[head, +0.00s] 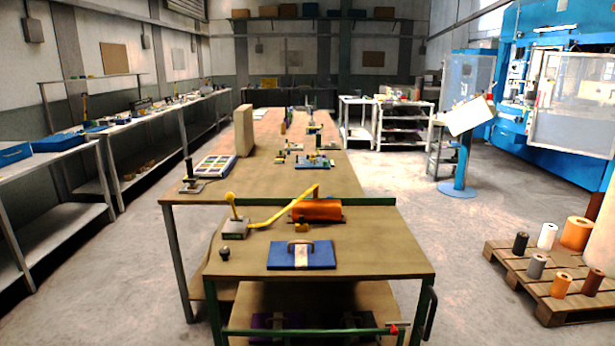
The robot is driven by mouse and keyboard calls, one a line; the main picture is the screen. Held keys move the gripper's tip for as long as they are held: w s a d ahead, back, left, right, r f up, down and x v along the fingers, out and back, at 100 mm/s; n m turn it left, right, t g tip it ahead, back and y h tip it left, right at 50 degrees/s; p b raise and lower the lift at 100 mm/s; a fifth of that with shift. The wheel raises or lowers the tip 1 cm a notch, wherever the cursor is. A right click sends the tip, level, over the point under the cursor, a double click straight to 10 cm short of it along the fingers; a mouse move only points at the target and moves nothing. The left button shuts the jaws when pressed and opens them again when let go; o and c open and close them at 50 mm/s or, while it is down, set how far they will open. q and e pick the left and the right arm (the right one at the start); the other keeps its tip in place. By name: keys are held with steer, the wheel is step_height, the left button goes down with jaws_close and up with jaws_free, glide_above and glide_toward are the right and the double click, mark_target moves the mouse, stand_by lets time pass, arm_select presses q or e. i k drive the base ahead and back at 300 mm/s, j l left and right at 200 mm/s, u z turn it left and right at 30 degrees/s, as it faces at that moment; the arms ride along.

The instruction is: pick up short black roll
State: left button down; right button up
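A short black roll (520,243) stands upright at the left back corner of a wooden pallet (545,305) on the floor at the right. A white roll (547,236) stands just to its right, and a grey roll (537,266) stands in front of it. Neither of my grippers shows in the head view.
The pallet also holds orange and brown rolls, including a large orange roll (576,232). A workbench (380,255) with an orange cylinder (316,210) and a blue plate (301,262) stands in the middle. Open floor lies between bench and pallet. A blue machine (570,140) stands behind.

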mark_target(519, 248)
steer(key=z, duration=1.5)
